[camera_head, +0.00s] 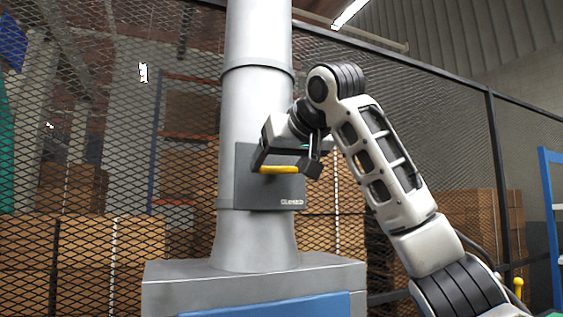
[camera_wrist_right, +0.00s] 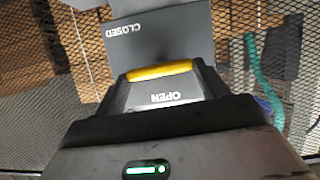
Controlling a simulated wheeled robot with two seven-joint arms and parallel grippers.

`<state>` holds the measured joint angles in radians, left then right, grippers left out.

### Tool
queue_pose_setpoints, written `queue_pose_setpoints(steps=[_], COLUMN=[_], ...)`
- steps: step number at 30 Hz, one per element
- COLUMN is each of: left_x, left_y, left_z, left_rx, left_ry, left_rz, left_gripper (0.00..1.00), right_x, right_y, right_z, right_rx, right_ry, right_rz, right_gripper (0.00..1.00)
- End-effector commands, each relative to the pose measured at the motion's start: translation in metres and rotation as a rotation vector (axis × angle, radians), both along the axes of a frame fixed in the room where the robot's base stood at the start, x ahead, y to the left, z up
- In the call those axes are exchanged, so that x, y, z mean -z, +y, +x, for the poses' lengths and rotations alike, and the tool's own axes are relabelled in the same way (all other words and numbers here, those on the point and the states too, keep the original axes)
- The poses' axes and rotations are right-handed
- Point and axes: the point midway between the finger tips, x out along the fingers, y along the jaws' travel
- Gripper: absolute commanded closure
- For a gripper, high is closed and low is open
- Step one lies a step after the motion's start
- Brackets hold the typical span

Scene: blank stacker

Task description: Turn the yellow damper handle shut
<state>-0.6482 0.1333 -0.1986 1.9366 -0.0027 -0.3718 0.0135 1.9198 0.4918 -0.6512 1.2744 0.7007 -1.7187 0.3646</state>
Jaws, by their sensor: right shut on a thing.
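The yellow damper handle (camera_head: 280,169) is a short bar on a dark grey plate (camera_head: 243,190) fixed to a large grey pipe. In the head view it lies about level. My right gripper (camera_head: 288,164) is at the handle and shut on it, partly covering it. In the right wrist view the yellow handle (camera_wrist_right: 160,73) shows just beyond the dark gripper body. The plate there bears the word OPEN close to the gripper and CLOSED farther off, upper left. In the head view small lettering shows at the plate's lower right. My left gripper is not in view.
The pipe (camera_head: 255,110) rises from a grey cabinet (camera_head: 200,290) with a blue front panel. A mesh fence (camera_head: 110,130) stands behind, with stacked cardboard boxes (camera_head: 105,243) beyond. A blue frame (camera_head: 552,215) is at the far right.

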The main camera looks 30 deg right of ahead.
Motion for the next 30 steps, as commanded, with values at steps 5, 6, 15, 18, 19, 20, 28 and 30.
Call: queue_pose_setpoints(steps=[5,6,15,18,19,20,28,30], left_x=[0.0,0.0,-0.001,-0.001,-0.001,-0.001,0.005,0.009], left_y=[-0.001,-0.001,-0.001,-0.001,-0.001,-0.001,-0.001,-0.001], left_z=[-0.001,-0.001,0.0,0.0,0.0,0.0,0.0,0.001], left_rx=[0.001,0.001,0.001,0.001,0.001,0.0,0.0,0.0], left_ry=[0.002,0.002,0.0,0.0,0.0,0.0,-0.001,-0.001], left_rz=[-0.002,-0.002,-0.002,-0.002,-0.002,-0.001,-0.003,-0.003], left_gripper=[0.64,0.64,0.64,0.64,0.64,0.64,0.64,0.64], right_x=[0.0,0.0,0.0,0.0,0.0,0.0,-0.007,-0.012], right_y=[-0.001,-0.001,-0.001,-0.001,-0.001,-0.001,0.001,0.001], right_z=[0.0,0.0,0.0,0.0,0.0,0.0,-0.019,-0.032], right_rx=[-0.001,0.0,0.001,0.001,0.001,0.001,-0.002,-0.002], right_ry=[-0.001,-0.001,-0.002,-0.002,-0.002,-0.002,-0.008,-0.009], right_rz=[0.056,0.055,0.055,0.054,0.054,0.054,0.053,0.053], right_gripper=[0.5,0.5,0.05,0.05,0.05,0.05,0.05,0.05])
